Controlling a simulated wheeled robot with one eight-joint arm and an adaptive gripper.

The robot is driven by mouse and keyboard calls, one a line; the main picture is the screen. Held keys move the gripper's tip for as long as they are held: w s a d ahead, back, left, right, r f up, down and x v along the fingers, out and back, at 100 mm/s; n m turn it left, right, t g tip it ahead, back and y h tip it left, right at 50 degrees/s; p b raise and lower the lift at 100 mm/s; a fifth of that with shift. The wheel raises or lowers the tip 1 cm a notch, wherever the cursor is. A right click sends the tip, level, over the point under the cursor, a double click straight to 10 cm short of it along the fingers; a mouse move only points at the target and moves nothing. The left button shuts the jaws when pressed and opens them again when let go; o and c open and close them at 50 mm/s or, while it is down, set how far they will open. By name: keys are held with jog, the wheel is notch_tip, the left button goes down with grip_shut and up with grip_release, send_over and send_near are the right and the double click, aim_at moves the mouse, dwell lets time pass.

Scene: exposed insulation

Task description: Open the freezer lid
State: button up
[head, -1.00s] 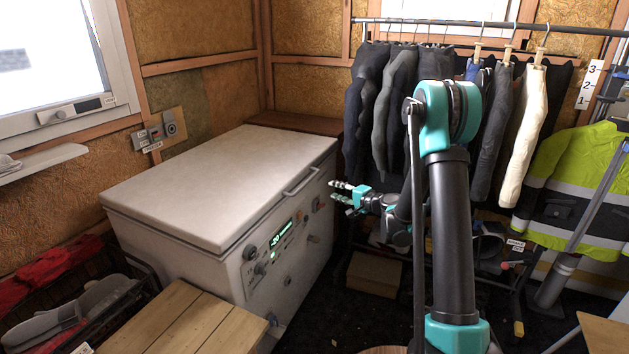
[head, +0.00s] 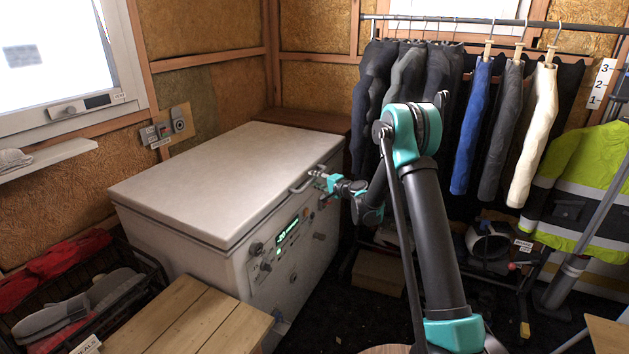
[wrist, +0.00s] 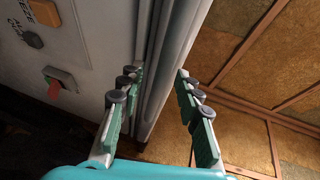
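The white chest freezer (head: 200,235) stands against the back left wall, its lid (head: 225,175) down on the body. The grey bar handle (head: 303,184) is on the lid's front edge, near the right end. My gripper (head: 319,176) is at the handle's right end in the head view. In the wrist view my gripper (wrist: 160,72) is open, its two fingers apart on either side of the pale lid edge or handle strip (wrist: 168,75). I cannot tell whether the fingers touch it.
A rail of hanging clothes (head: 470,125) is behind my arm. A wall shelf (head: 45,158) is left of the lid.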

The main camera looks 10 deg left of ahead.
jog(key=shift+w+a, duration=0.3)
grip_shut()
dwell(0.4)
